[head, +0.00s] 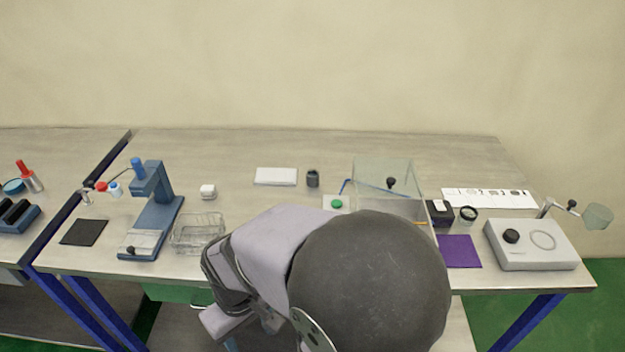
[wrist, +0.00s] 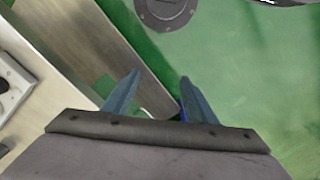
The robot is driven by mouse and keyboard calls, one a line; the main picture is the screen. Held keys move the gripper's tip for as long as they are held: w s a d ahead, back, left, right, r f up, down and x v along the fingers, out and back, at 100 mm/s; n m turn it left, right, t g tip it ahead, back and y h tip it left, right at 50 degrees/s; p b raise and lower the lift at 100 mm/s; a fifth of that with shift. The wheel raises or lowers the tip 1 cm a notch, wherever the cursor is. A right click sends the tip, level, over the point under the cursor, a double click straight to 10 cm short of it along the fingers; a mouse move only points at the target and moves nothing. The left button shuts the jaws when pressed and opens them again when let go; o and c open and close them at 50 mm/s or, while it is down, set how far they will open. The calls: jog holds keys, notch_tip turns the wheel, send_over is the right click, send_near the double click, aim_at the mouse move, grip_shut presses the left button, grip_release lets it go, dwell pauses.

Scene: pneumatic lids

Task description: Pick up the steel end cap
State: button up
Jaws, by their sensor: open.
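I cannot pick out a steel end cap for certain in either view; my arm hides part of the bench front in the head view. A small dark grey cylinder (head: 313,178) stands at the back middle of the bench, and a small round black-and-pale part (head: 468,214) sits at the right. My gripper (wrist: 160,92) shows in the wrist view with its two blue fingers apart and nothing between them. It points past the bench edge toward the green floor. In the head view the fingers are hidden.
A blue press (head: 155,205) and a clear basket (head: 197,233) stand at the left. A clear box (head: 400,170) stands right of centre, near a purple mat (head: 460,252). A grey base unit (head: 530,260) stands at the right end. The back left of the bench is clear.

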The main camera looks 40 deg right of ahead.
aim_at(314, 172)
jog(key=w+d+n+h+b, duration=0.1)
jog(key=w+d+n+h, duration=0.1)
jog(key=w+d, duration=0.3)
jog(key=w+d+n+t+h+b, duration=0.1)
jog(key=w+d+n, duration=0.4)
jog(key=d, duration=0.5)
jog(key=w+d+n+t+h+b, duration=0.1)
jog(key=w+d+n+h+b, duration=0.2)
jog(key=w+d, duration=0.4)
jog(key=shift+d+r+n+h, duration=0.2)
jog(key=shift+d+n+h, duration=0.2)
jog(key=shift+d+h, duration=0.35)
jog(key=w+d+n+t+h+b, duration=0.1)
jog(key=w+d+n, duration=0.3)
jog(key=d, duration=0.2)
jog(key=w+d+n+t+h+b, duration=0.1)
jog(key=w+d+n+h+b, duration=0.1)
jog(key=d, duration=0.4)
jog(key=w+d+n+t+h+b, duration=0.1)
jog(key=w+d+n+t+b, duration=0.1)
jog(key=w+d+n, duration=0.3)
jog(key=shift+w+d+n+h, duration=0.3)
jog(key=shift+d+n, duration=0.2)
jog(key=shift+n, duration=0.3)
jog(key=shift+f+p+x, duration=0.1)
jog(key=shift+p+x, duration=0.55)
jog(key=shift+x, duration=1.2)
jog(key=shift+f+p+x, duration=0.15)
jog(key=shift+p+x, duration=0.45)
jog(key=shift+x, duration=1.2)
